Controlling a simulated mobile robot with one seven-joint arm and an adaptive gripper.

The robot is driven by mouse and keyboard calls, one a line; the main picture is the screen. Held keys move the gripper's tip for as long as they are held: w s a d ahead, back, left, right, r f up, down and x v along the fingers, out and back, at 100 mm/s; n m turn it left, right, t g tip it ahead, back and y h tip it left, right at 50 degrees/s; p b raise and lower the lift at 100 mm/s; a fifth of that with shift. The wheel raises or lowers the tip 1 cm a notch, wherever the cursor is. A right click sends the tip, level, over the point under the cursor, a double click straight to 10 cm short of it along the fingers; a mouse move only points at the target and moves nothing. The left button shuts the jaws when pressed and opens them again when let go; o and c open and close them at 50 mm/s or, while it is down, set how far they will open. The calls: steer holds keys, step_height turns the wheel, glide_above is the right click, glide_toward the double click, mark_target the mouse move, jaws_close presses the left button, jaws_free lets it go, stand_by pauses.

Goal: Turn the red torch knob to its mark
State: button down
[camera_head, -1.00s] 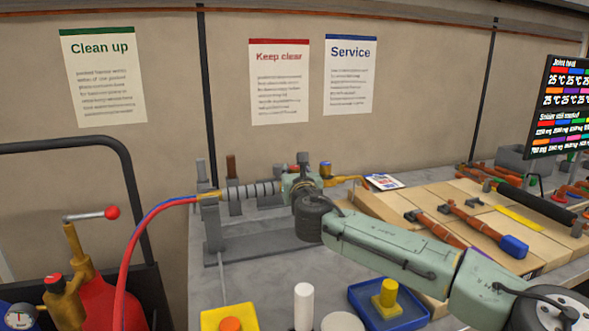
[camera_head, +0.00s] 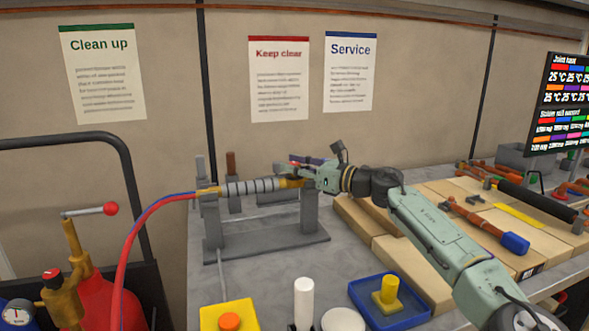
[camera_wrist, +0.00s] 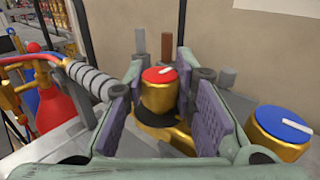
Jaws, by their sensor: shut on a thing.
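The torch lies across a grey stand (camera_head: 310,212), its grey ribbed handle (camera_head: 252,187) leading to a brass body. The red torch knob (camera_wrist: 160,76) has a brass side and a white pointer line on its red top, slanting up to the right in the wrist view. My gripper (camera_wrist: 168,97) is shut on this knob, a purple-grey pad on each side. In the head view, my gripper (camera_head: 303,178) reaches the torch from the right and mostly hides the knob. A brass knob with a blue top (camera_wrist: 280,126) stands just right of my gripper. I cannot make out the mark.
A red and blue hose (camera_head: 135,235) runs from the torch down to the left, near a red cylinder (camera_head: 100,295). A blue tray (camera_head: 405,318) and a white cylinder (camera_head: 304,300) stand in front. Wooden boards (camera_head: 430,250) with tools lie to the right.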

mark_target(295, 164)
steer(key=shift+n+g+y, duration=0.5)
steer(key=shift+n+g, duration=0.1)
steer(key=shift+g, duration=0.2)
steer(key=c, duration=1.3)
jaws_free()
steer(key=shift+r, duration=0.1)
step_height(295, 164, up, 10)
steer(key=shift+f, duration=0.1)
